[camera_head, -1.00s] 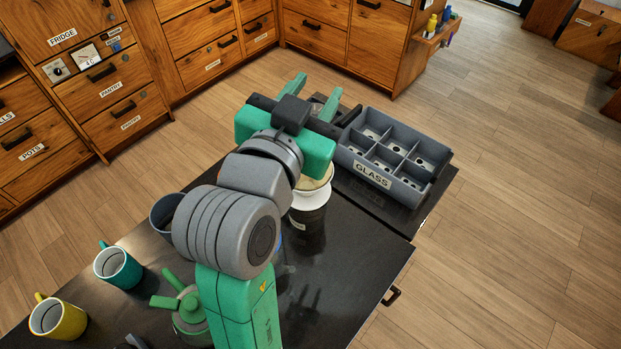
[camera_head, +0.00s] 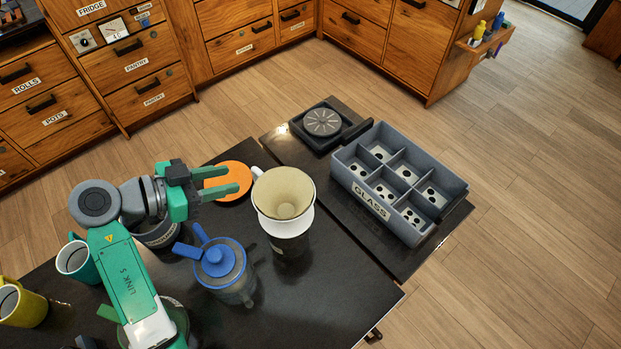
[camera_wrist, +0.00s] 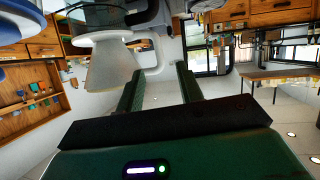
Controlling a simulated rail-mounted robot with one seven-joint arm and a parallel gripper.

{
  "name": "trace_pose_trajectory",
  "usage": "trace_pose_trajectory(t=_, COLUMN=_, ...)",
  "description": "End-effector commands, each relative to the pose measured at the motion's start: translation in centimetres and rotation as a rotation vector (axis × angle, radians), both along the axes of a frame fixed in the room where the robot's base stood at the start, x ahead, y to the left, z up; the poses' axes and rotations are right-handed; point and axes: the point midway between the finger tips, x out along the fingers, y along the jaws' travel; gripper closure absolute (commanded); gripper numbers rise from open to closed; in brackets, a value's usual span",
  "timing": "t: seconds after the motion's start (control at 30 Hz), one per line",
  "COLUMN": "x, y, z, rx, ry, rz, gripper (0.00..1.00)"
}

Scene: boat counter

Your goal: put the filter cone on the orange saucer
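The filter cone (camera_head: 286,222) is white with a paper filter inside and stands upright on a dark canister (camera_head: 290,245). The orange saucer (camera_head: 243,174) lies on the counter left of the cone, partly hidden behind my fingers. My gripper (camera_head: 232,179) is open and empty, left of the cone, with its fingers pointing toward it and overlapping the saucer in the head view. In the wrist view, which is upside down, the cone (camera_wrist: 108,68) and its handle show ahead at upper left. My open fingers (camera_wrist: 157,75) are apart from it there.
A blue-lidded pot (camera_head: 222,268) stands in front of the cone. A grey GLASS crate (camera_head: 402,183) and a black device with a round grate (camera_head: 323,122) are at right. A teal mug (camera_head: 76,260) and yellow mug (camera_head: 22,304) stand at left. The front-right counter is clear.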

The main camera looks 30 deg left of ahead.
Motion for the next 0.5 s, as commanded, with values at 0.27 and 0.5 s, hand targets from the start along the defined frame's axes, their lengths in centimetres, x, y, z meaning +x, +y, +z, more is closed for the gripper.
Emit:
trace_pose_trajectory(t=0.27, x=1.1, y=-0.6, z=-0.7, rx=-0.001, ry=0.000, rz=0.000, gripper=0.63)
trace_pose_trajectory(t=0.5, x=2.8, y=-1.5, z=-1.4, rx=0.000, ry=0.001, rz=0.000, gripper=0.63)
